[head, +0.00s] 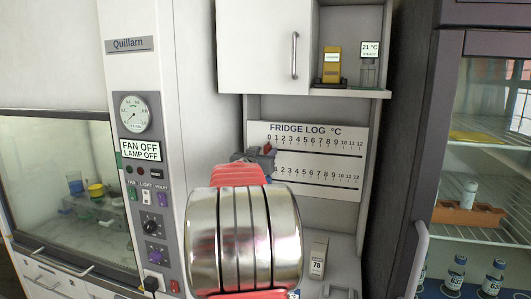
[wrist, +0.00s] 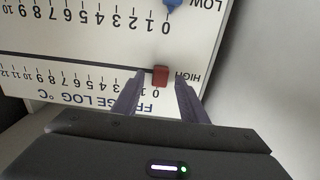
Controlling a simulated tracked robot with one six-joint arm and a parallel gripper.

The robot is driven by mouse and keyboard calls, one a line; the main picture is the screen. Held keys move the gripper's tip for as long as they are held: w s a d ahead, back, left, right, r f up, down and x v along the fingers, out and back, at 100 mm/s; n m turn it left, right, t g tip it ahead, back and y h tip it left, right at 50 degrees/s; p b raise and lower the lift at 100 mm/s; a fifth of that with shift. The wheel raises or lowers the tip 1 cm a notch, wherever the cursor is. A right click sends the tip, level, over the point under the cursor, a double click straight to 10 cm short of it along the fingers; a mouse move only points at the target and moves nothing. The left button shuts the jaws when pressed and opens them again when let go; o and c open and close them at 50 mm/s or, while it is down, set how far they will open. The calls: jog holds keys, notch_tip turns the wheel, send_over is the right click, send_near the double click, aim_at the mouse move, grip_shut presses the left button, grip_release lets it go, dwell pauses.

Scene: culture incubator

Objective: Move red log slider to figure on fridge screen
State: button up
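The white fridge log board (head: 330,182) is on the wall behind my arm and shows upside down in the wrist view (wrist: 60,40). Its red slider (wrist: 160,76) sits on the HIGH row's slot, near the 0 end, about at 0 to 1. In the head view the red slider (head: 267,148) is partly hidden by my gripper (head: 262,154). In the wrist view my gripper (wrist: 160,80) is open, with one fingertip on each side of the slider and small gaps showing. No fridge screen figure is readable in either view.
A blue slider (wrist: 172,4) sits on the LOW row near 0. A glass-fronted cabinet (head: 448,130) is at right. A box marked 78 (head: 318,260) stands on the counter below.

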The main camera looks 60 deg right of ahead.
jog(key=shift+w+d, duration=0.1)
jog(key=shift+d, duration=0.55)
grip_shut()
